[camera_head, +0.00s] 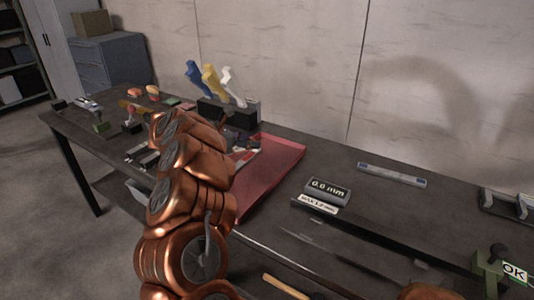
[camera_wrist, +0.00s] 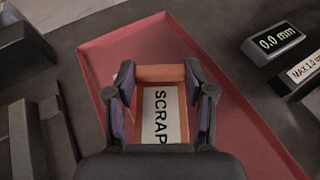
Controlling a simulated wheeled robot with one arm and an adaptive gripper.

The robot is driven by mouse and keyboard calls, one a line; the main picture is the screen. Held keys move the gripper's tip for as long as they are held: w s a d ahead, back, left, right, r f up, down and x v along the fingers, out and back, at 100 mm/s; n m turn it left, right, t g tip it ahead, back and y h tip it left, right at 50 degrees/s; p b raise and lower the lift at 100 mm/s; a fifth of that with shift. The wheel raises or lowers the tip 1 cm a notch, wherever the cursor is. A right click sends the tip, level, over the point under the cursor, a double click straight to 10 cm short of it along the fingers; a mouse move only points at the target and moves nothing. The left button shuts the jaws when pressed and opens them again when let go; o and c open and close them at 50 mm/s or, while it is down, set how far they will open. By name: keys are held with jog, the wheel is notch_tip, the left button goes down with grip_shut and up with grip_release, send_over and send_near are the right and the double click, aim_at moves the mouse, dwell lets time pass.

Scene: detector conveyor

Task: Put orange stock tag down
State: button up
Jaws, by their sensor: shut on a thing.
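The orange stock tag (camera_wrist: 160,73) is between the two fingers of my gripper (camera_wrist: 160,92), which is shut on it. A white label reading SCRAP shows inside the orange outline; I cannot tell whether it belongs to the tag or lies beneath it. The tag is over the red tray (camera_wrist: 105,57), and I cannot tell whether it touches the tray floor. In the head view the red tray (camera_head: 283,158) lies on the bench right of my copper arm, which hides much of the gripper and the tag.
A display reading 0.0 mm (camera_head: 327,190) and a MAX label (camera_head: 318,205) stand right of the tray. A rack with blue, yellow and white handles (camera_head: 212,84) stands behind it. Several small objects lie on the bench's left. An OK sign (camera_head: 514,272) is at lower right.

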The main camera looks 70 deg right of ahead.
aim_at(276, 173)
jog(key=s+m+g+y, duration=0.1)
jog(key=s, duration=0.1)
jog(key=s+m+y, duration=0.1)
jog(key=s, duration=0.1)
jog(key=s+a+f+m+g+y, duration=0.1)
jog(key=s, duration=0.1)
jog(key=shift+s+a+f+g, duration=0.1)
jog(key=shift+s+g, duration=0.2)
jog(key=shift+s, duration=0.1)
jog(key=shift+f+p, duration=1.1)
jog(key=shift+f, duration=2.15)
jog(key=shift+a+f+b, duration=0.1)
jog(key=shift+f+b, duration=0.75)
jog(key=shift+b, duration=0.3)
jog(key=o, duration=1.1)
jog(key=shift+f, duration=0.15)
jog(key=shift+s, duration=0.1)
jog(key=shift+a, duration=0.15)
jog(key=v, duration=1.2)
jog(key=shift+r, duration=0.35)
jog(key=shift+d, duration=0.25)
